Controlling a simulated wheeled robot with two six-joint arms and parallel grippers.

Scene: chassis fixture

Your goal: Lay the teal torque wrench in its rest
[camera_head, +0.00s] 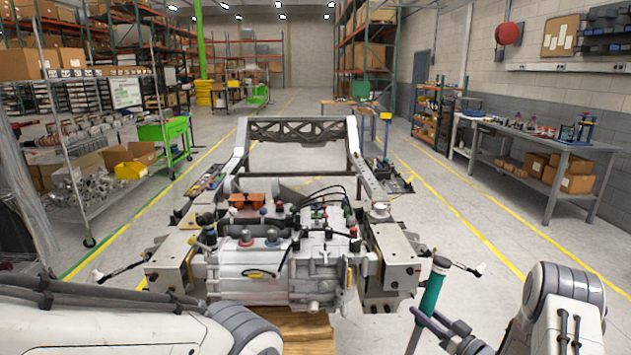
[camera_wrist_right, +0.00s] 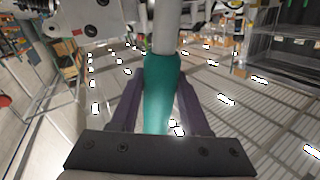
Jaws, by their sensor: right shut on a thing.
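The teal torque wrench (camera_head: 432,292) stands roughly upright, slightly tilted, at the right front corner of the chassis in the head view. My right gripper (camera_head: 428,316) is shut on its teal handle. In the right wrist view, the teal handle (camera_wrist_right: 162,85) lies between the two dark purple fingers of the right gripper (camera_wrist_right: 161,95), with a pale grey shaft beyond it. The wrench's lower end runs out of the head view at the bottom. I cannot make out the wrench's rest. My left arm shows at the lower left, but its gripper is out of view.
The chassis fixture (camera_head: 275,265), with its motor block, cables and brackets, fills the middle. Its right front bracket (camera_head: 398,270) is close to the wrench. A wire shelf (camera_head: 85,145) stands at left and a workbench (camera_head: 535,143) at right. Open floor lies right of the chassis.

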